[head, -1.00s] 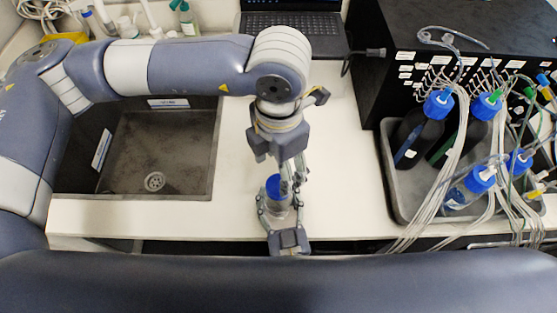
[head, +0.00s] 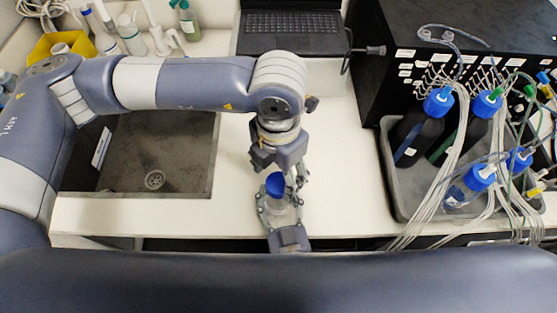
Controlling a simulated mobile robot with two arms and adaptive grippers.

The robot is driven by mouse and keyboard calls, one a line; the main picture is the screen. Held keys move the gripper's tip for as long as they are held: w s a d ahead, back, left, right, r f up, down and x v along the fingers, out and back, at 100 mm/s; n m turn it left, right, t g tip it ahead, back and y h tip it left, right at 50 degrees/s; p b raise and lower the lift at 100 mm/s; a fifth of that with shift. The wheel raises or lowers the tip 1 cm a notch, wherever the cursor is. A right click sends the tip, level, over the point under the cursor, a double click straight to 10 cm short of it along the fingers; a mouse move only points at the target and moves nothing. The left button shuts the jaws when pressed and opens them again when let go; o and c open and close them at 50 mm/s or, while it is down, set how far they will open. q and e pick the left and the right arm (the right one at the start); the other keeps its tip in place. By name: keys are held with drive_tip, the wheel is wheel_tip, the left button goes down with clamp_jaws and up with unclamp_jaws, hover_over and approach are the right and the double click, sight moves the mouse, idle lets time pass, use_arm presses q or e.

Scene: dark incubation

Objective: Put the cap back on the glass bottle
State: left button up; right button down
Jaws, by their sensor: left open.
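The clear glass bottle (head: 279,214) stands near the front edge of the white bench. The blue cap (head: 275,184) is at the top of the bottle and looks tilted; I cannot tell whether it is seated on the neck. My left gripper (head: 298,180) comes down from above, open, with its fingers just right of the cap; part of it is hidden behind its own wrist. My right gripper (head: 280,208) comes in from the front edge, with its fingers on both sides of the bottle, closed around its body.
A dark sink (head: 155,150) lies to the left. A grey tray (head: 395,190) with several blue-capped bottles and many tubes stands to the right. A laptop (head: 292,30) sits at the back. The bench between bottle and tray is clear.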

sight(278, 183)
use_arm(q)
drive_tip(key=shift+f, duration=2)
drive_tip(key=shift+c, duration=0.2)
drive_tip(key=c, duration=1.1)
drive_tip(key=o, duration=1.3)
wheel_tip(278, 183, up, 12)
